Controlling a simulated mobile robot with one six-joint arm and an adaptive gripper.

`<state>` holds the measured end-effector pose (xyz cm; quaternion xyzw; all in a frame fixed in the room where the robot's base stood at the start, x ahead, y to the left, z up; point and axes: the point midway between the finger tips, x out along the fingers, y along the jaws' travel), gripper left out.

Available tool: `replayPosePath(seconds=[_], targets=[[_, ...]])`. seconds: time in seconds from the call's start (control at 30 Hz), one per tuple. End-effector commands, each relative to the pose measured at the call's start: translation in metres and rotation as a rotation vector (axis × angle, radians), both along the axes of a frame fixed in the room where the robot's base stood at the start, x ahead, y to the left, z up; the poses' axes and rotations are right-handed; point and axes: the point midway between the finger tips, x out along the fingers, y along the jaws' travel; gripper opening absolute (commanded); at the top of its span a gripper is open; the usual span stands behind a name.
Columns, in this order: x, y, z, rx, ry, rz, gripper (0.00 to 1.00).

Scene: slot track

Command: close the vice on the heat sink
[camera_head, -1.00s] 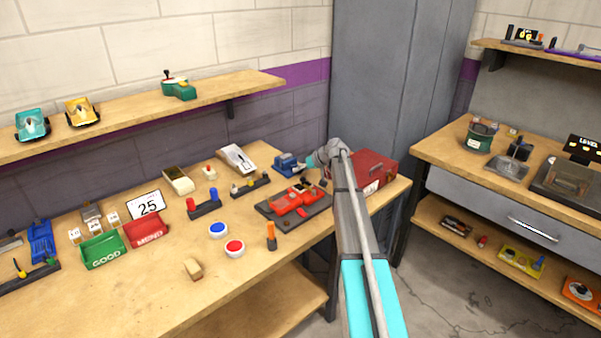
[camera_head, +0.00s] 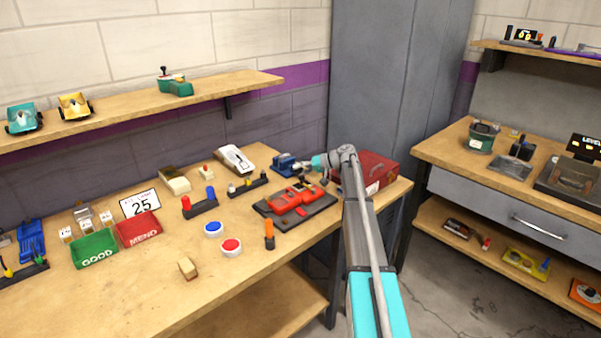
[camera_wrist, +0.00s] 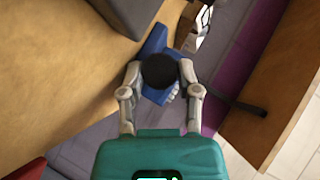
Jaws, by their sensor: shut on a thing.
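The blue vice (camera_head: 285,163) stands at the far right of the workbench, and its blue body (camera_wrist: 154,45) also shows in the wrist view. My gripper (camera_head: 309,165) is at the vice's right side. In the wrist view my gripper (camera_wrist: 160,75) has its fingers on both sides of a round black knob (camera_wrist: 159,71), which looks like the vice's handle end, and is shut on it. The knob and fingers hide part of the vice. I cannot make out the heat sink clearly or tell how wide the vice jaws stand.
A red box (camera_head: 372,170) stands close to the right of the vice, behind my arm. A dark plate with red parts (camera_head: 296,202) lies in front. A white-topped device (camera_head: 236,157) is left of the vice. The bench's front middle has free room.

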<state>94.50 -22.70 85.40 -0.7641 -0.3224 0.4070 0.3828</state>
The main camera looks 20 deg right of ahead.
Motion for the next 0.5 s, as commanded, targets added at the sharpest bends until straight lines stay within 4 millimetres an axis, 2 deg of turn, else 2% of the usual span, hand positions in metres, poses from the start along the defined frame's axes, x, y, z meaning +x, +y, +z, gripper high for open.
replayPosePath(seconds=[0.27,0.3,0.47,0.5], targets=[[-0.0009,0.0001,-0.0005,0.000,0.003,0.001,0.00],[-0.0008,0.0000,-0.0004,0.000,0.003,0.001,0.45],[-0.0006,-0.0001,-0.0003,-0.001,0.002,0.001,0.75],[-0.0005,-0.0001,-0.0003,-0.001,0.002,0.001,0.78]])
